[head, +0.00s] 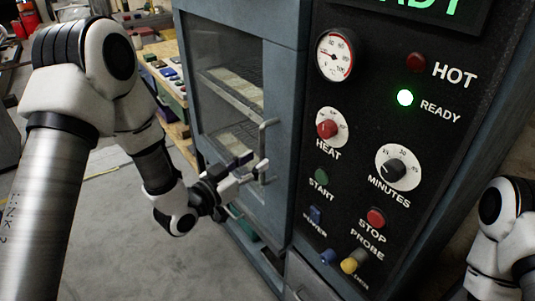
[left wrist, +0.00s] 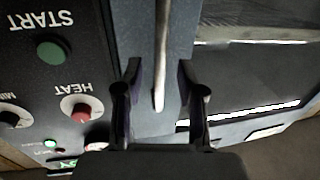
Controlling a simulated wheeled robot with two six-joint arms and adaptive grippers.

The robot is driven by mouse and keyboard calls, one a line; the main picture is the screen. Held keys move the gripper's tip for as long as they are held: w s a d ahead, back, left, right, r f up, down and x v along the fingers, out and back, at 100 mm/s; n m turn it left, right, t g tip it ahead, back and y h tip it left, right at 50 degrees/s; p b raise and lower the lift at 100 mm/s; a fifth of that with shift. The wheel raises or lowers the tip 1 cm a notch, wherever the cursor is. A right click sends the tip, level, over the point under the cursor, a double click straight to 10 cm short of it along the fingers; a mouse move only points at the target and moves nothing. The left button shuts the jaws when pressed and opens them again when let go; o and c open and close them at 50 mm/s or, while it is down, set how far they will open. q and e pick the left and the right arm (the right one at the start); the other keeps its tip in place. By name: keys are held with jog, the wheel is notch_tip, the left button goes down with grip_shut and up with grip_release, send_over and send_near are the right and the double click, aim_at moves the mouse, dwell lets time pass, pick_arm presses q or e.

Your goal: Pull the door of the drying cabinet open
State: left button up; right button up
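The drying cabinet (head: 294,120) is blue-grey, with a windowed door (head: 205,75) on its left that looks shut. Wire shelves show through the glass. An upright metal bar handle (head: 264,140) sits near the door's right edge. My left gripper (head: 255,165) is at the lower part of the handle. In the left wrist view, the open fingers (left wrist: 160,76) stand on either side of the handle bar (left wrist: 161,45), with a gap on both sides. Only white links of my right arm show at the right edge of the head view; its gripper is out of view.
The black control panel (head: 345,110) right of the door carries knobs, buttons and a lit green READY lamp (head: 405,97). A wooden bench (head: 165,70) with small items stands behind, left of the cabinet. Grey floor (head: 110,235) lies open before the door.

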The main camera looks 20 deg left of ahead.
aim_at(262, 183)
pick_arm(q)
jog(key=x, duration=0.3)
jog(key=shift+w+d+f, duration=0.1)
jog(key=shift+w+f, duration=0.05)
jog(key=shift+w, duration=0.15)
jog(key=shift+s, duration=0.1)
grip_shut()
